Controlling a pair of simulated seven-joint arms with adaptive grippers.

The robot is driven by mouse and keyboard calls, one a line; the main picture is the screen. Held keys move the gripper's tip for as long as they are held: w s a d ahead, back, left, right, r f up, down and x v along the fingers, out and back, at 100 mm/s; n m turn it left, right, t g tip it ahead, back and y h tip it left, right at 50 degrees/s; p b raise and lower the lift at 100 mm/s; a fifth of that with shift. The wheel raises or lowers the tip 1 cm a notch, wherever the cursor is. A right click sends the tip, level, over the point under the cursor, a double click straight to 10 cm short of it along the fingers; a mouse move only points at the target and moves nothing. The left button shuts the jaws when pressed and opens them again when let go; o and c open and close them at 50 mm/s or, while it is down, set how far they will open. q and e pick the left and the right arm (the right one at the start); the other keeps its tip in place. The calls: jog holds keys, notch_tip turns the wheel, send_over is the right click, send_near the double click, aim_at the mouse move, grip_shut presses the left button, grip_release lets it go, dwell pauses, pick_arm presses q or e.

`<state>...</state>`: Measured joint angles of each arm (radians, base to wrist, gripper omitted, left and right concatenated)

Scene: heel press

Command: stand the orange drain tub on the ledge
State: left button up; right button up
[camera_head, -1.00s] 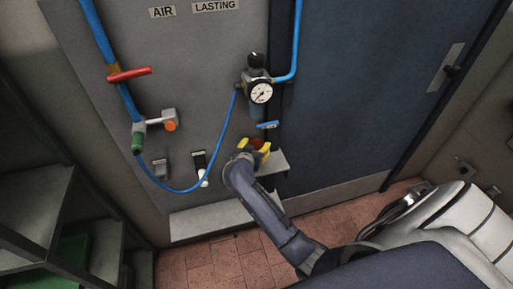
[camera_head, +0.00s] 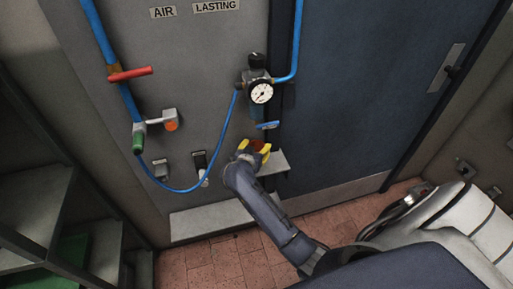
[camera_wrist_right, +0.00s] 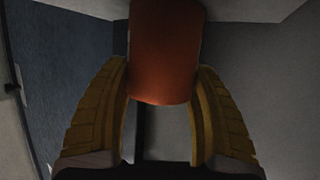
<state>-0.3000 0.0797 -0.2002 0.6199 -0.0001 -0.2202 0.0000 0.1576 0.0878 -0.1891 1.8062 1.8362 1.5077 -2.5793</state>
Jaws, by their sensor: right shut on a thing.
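My right gripper (camera_head: 256,148) is shut on the orange drain tub (camera_head: 258,145), in front of the grey panel below the pressure gauge. In the right wrist view the tub (camera_wrist_right: 163,55) sits between the two yellow fingers (camera_wrist_right: 163,105), its rounded end toward the camera. In the head view the fingers and wrist hide most of it. A small grey ledge (camera_head: 275,162) sticks out just behind and right of the gripper. I cannot tell whether the tub touches it. My left gripper is not in view.
The gauge and regulator (camera_head: 260,92) hang above the gripper, with a blue lever (camera_head: 267,126) just over it. A blue hose (camera_head: 226,141) loops down close on the left. A long low step (camera_head: 205,222) lies below. A dark blue door (camera_head: 350,100) is at right.

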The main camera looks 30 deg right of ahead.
jog(key=o, duration=1.2)
jog(key=shift+c, duration=0.2)
jog(key=shift+s+a, duration=0.1)
